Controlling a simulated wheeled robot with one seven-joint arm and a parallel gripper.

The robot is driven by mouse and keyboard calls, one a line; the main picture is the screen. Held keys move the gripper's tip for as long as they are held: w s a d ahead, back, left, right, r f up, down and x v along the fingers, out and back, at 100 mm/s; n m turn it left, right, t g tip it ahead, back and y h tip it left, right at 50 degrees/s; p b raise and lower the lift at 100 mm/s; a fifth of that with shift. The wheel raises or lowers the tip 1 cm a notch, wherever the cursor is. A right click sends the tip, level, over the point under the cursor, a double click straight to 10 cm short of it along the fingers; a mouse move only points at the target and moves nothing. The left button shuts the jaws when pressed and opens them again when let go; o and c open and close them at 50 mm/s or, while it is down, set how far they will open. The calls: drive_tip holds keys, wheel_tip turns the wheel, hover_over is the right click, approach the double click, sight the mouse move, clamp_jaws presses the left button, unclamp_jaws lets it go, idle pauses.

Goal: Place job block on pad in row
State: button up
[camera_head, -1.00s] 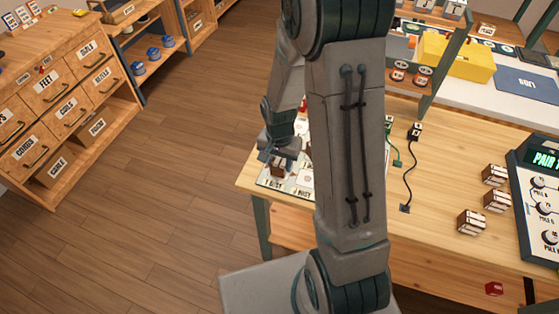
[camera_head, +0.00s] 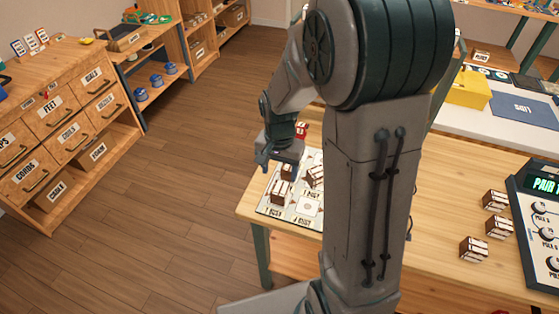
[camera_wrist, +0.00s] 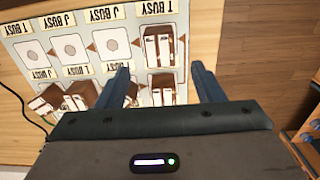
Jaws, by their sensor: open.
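A pale board (camera_head: 275,211) lies at the table's left end, with printed pads and labels reading "BUSY". Brown-and-white blocks stand on it, one near its left edge (camera_head: 281,191) and another farther right (camera_head: 313,175). My gripper (camera_head: 270,160) is above the board's left side, open. In the wrist view my gripper (camera_wrist: 160,72) has its fingers spread, with one block (camera_wrist: 161,92) between them in the picture and apart from both. Another block (camera_wrist: 158,48) stands on the pad beyond. More blocks (camera_wrist: 79,95) are left, partly hidden by my gripper.
Several spare blocks (camera_head: 473,248) stand on the table's right, beside a dark console (camera_head: 540,210) with dials. A yellow box (camera_head: 468,90) is behind. My arm hides the table's middle. A drawer cabinet (camera_head: 70,105) stands across the floor at left.

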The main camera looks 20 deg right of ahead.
drive_tip(key=s+r+n+t, duration=0.3)
drive_tip(key=s+r+n, duration=0.4)
drive_tip(key=s+r, duration=0.6)
drive_tip(key=shift+s+r, duration=0.2)
drive_tip(key=shift+s, duration=0.5)
